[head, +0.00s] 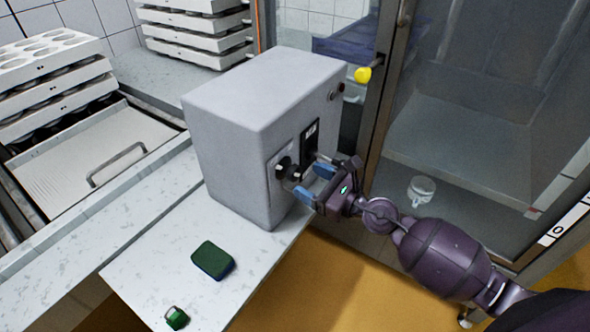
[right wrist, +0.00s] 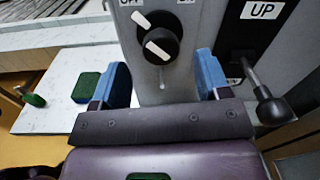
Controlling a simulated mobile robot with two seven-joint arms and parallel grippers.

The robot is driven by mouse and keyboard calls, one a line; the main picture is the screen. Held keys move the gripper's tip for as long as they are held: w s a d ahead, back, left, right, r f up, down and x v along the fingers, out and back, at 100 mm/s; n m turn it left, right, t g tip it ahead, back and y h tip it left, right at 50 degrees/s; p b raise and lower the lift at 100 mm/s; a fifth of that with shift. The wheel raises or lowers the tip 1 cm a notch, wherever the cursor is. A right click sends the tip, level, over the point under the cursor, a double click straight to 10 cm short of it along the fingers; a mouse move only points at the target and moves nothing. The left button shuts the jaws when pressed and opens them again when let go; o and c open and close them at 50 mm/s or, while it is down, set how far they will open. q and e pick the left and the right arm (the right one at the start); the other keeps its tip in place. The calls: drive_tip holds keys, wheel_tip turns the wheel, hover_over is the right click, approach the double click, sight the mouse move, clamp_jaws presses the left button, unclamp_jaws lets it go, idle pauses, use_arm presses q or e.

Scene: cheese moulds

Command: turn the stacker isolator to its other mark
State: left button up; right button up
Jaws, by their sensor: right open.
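The stacker isolator is a black rotary knob (right wrist: 158,42) with white marks, on the face of a grey box (head: 262,115). In the head view the knob (head: 284,167) is partly seen. In the right wrist view its white pointer leans to the upper left, toward a cut-off label that seems to read OFF (right wrist: 132,3). A second cut-off label (right wrist: 187,1) is at upper right. My right gripper (head: 313,184) is open in front of the panel. In the right wrist view its blue fingers (right wrist: 163,80) stand apart, below and either side of the knob, apparently not touching it.
A black lever (right wrist: 262,95) beside an UP plate (right wrist: 263,10) is close to the right finger. A green sponge (head: 213,260) and a small green-topped item (head: 177,317) lie on the speckled counter (head: 140,260).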

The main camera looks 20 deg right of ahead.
sight(297, 174)
drive_tip(key=shift+x, duration=2.6)
